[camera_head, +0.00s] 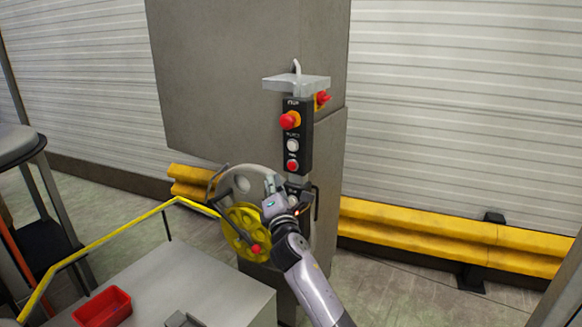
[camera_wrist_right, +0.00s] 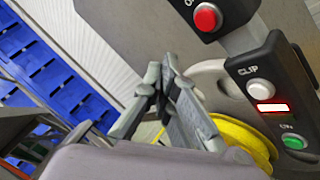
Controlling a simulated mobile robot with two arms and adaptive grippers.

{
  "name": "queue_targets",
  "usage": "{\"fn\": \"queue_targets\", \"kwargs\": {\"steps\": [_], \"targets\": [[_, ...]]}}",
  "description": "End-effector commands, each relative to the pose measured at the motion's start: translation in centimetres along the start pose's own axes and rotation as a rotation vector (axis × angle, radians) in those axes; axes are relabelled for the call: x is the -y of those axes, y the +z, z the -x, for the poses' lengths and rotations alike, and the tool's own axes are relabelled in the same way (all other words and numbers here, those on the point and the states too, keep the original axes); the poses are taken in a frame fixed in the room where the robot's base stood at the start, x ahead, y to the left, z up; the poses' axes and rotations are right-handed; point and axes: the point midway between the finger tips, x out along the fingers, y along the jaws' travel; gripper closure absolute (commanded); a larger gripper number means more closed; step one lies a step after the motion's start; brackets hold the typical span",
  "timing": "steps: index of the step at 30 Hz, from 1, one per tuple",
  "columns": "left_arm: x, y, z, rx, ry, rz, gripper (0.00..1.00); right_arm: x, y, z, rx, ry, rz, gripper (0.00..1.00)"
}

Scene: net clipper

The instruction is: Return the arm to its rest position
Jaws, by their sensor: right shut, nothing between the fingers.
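My right arm comes up from the lower middle of the head view. Its right gripper (camera_head: 271,183) is in front of the machine's grey column, just below the black control box (camera_head: 297,135). In the right wrist view the right gripper (camera_wrist_right: 166,75) has its fingertips together, with nothing between them. Behind the fingers in that view are a yellow wheel (camera_wrist_right: 243,137) and a button panel (camera_wrist_right: 268,92) with a white CLIP button, a lit red-and-white indicator and a green button. The gripper appears apart from the buttons. My left gripper is not in view.
The grey machine cabinet (camera_head: 245,60) stands behind the control box. A yellow handwheel (camera_head: 243,228) with a red knob is left of my wrist. A grey table (camera_head: 190,280) with a red bin (camera_head: 102,307) and a yellow rail is at lower left. Yellow guard rails (camera_head: 440,235) run at right.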

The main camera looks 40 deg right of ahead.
Motion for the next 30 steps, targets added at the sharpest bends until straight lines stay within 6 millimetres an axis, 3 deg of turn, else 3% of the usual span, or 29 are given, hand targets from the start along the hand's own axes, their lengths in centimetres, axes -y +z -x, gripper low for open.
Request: {"fn": "queue_targets", "kwargs": {"steps": [23,26,30], "targets": [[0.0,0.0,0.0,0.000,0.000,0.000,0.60,0.4,-0.3,0.1,-0.007,-0.006,-0.006,1.00],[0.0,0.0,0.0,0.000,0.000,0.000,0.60,2.5,-2.2,0.6,-0.045,-0.043,-0.042,1.00],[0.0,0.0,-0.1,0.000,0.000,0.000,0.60,8.9,-7.5,2.9,-0.145,-0.163,-0.161,1.00]]}}
